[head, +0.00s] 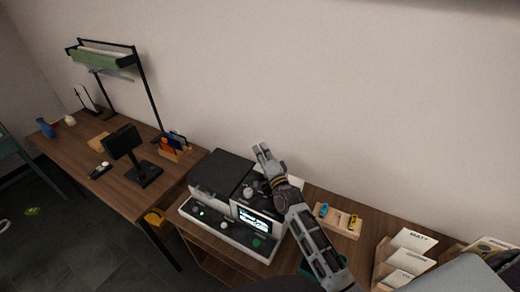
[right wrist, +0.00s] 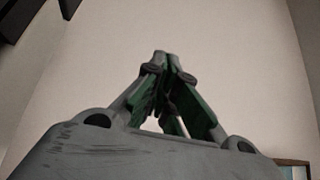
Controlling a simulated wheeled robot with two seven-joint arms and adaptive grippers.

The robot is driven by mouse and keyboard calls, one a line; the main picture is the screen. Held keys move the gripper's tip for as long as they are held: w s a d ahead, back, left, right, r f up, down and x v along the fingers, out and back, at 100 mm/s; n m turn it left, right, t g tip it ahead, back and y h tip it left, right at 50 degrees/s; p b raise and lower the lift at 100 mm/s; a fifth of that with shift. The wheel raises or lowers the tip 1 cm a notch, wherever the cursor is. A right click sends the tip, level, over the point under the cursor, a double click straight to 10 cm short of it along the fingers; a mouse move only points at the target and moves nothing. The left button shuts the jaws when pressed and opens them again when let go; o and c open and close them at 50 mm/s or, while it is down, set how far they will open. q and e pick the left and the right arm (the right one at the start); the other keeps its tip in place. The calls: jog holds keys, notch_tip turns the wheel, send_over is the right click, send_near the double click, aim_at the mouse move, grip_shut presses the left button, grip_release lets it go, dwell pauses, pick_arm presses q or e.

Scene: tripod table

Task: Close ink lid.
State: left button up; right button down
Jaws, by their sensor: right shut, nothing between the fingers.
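A grey and white machine (head: 240,236) stands on the wooden table, with a lit screen (head: 256,219) on its front. A dark grey cover (head: 222,172) is on its left part. My right gripper (head: 263,152) points up over the back right of the machine, with its arm in front of the machine's right part. The gripper is shut and empty; its fingertips meet in the right wrist view (right wrist: 161,58). I cannot tell which part is the ink lid or how far open it is, as my arm hides part of the machine. My left gripper is not in view.
A wooden holder (head: 337,220) with small coloured items stands right of the machine, and card racks (head: 408,262) stand farther right. On the left table are a black stand (head: 124,142) and a lamp-like frame (head: 158,112). The wall is close behind.

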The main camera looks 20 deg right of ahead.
jog(key=shift+v, duration=3.25)
